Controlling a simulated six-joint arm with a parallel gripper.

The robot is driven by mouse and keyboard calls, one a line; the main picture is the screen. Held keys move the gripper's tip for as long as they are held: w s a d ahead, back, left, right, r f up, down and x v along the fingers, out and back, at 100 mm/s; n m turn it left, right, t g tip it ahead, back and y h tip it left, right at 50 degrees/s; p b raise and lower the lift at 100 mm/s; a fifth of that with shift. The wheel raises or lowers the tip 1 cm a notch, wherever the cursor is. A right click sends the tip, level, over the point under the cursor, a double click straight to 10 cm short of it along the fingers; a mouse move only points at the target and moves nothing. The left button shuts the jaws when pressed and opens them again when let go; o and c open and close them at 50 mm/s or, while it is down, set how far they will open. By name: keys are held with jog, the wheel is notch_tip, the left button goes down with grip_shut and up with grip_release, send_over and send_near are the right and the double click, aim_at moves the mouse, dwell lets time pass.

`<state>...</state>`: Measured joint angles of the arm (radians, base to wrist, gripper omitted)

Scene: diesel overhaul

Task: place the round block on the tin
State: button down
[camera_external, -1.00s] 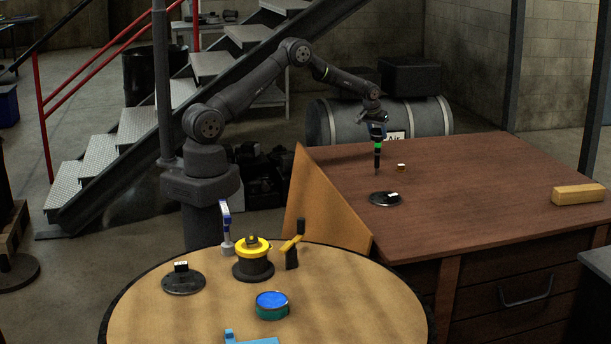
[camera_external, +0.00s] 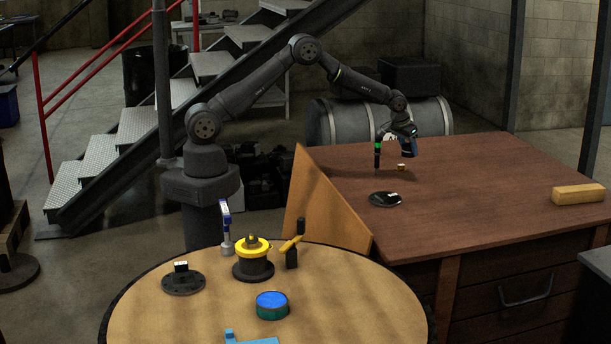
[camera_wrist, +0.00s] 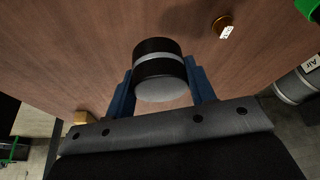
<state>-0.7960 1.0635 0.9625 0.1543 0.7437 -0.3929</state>
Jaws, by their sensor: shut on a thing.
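My gripper (camera_external: 410,150) hangs low over the far part of the brown wooden table. In the wrist view its blue fingers are shut on a black cylinder with a pale band, the round block (camera_wrist: 158,62). Its flat grey end faces the camera. In the external view the block is hard to make out at the fingers. The tin (camera_external: 272,305), round with a blue top and teal side, stands on the round table at the front, well away from my gripper. Nothing lies on its top.
An upright black stick with a green band (camera_external: 377,158), a small copper piece (camera_external: 402,167) and a black disc (camera_external: 385,199) are near my gripper. A slanted wooden board (camera_external: 325,205) separates the tables. A yellow-topped spool (camera_external: 252,260) and a lever (camera_external: 292,250) stand behind the tin.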

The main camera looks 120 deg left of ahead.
jog(key=w+d+r+m+t+h, duration=0.15)
jog(key=w+d, duration=0.45)
jog(key=d, duration=0.6)
jog(key=w+d+m, duration=0.3)
jog(key=w+d, duration=0.3)
jog(key=d, duration=0.7)
jog(key=w+d+r+m, duration=0.1)
jog(key=w+d+m, duration=0.35)
jog(key=d, duration=0.75)
jog(key=s+d+r+m+h, duration=0.1)
jog(key=s+d+m+h, duration=0.15)
jog(key=d, duration=1.95)
jog(key=s+d+m+h, duration=0.1)
jog(key=s+d+m, duration=0.2)
jog(key=d, duration=1.8)
jog(key=s+d+r+m+h, duration=0.15)
jog(key=s+d+m, duration=0.45)
jog(key=s+d, duration=1.55)
send_near(274, 304)
jog(key=shift+w+d+f, duration=0.55)
jog(key=shift+w+d, duration=0.05)
jog(key=shift+w, duration=0.2)
jog(key=shift+f, duration=2.05)
